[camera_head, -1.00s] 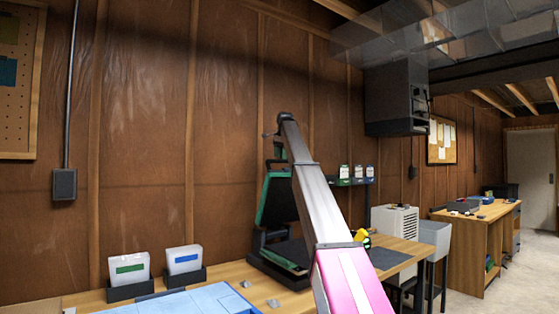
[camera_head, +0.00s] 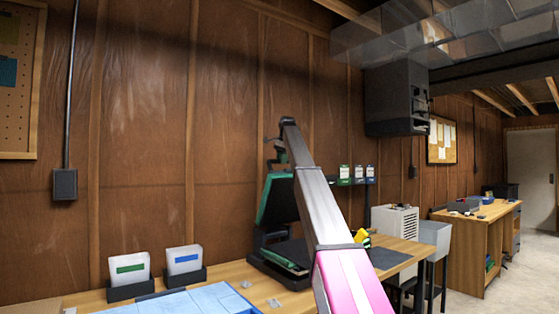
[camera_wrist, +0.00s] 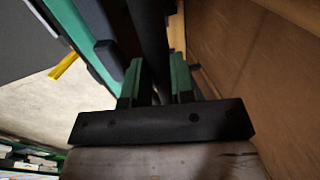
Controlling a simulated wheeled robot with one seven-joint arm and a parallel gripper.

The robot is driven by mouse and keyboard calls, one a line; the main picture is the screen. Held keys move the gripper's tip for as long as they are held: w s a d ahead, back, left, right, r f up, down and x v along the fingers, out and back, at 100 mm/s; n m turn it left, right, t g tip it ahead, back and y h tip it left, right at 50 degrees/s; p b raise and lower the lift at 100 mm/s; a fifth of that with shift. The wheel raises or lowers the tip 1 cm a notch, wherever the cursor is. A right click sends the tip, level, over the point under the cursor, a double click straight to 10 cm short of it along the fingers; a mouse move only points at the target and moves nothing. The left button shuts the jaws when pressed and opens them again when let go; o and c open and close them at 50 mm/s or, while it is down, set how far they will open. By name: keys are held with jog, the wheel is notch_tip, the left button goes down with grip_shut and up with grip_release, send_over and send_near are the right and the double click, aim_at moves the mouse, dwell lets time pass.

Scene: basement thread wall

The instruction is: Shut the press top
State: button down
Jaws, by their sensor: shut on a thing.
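The press (camera_head: 272,258) stands on the wooden bench, with a dark lower bed and green parts. Its top (camera_head: 265,198), a dark panel with a green face, is raised and leans back steeply, clear of the bed. My gripper (camera_wrist: 157,78) is shut on a dark round bar (camera_wrist: 152,35), which appears to be the handle of the press top. In the wrist view the bar runs between the two greenish fingers. In the head view my gripper is at the upper end of the top, and my arm hides the top's right side and part of the bed.
Two white boxes in dark holders (camera_head: 129,275) stand left of the press, behind a blue mat (camera_head: 205,300). Small grey pieces (camera_head: 273,303) lie before the press. A yellow object (camera_head: 362,238) is right of my arm. A rack of small boxes (camera_head: 357,174) hangs behind.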

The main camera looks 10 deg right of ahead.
jog(key=s+d+f+t+y, duration=0.1)
jog(key=s+d+f+t, duration=0.15)
jog(key=s, duration=0.35)
jog(key=s+d+f+t+y, duration=0.1)
jog(key=s+d+f, duration=0.1)
jog(key=s+d, duration=0.25)
jog(key=s+d+f+t+y, duration=0.1)
jog(key=s+d+f+t, duration=0.2)
jog(key=s+f, duration=0.5)
jog(key=s+d+f+t+y, duration=0.2)
jog(key=s+d+f, duration=0.3)
jog(key=f, duration=1.2)
jog(key=shift+s+d+f+t+y, duration=0.15)
jog(key=shift+s+d+t+y, duration=0.35)
jog(key=shift+s, duration=1.45)
jog(key=shift+a, duration=0.15)
jog(key=c, duration=1.1)
grip_release()
jog(key=shift+f, duration=0.15)
jog(key=shift+o, duration=0.7)
jog(key=v, duration=1.1)
jog(key=shift+a, duration=0.2)
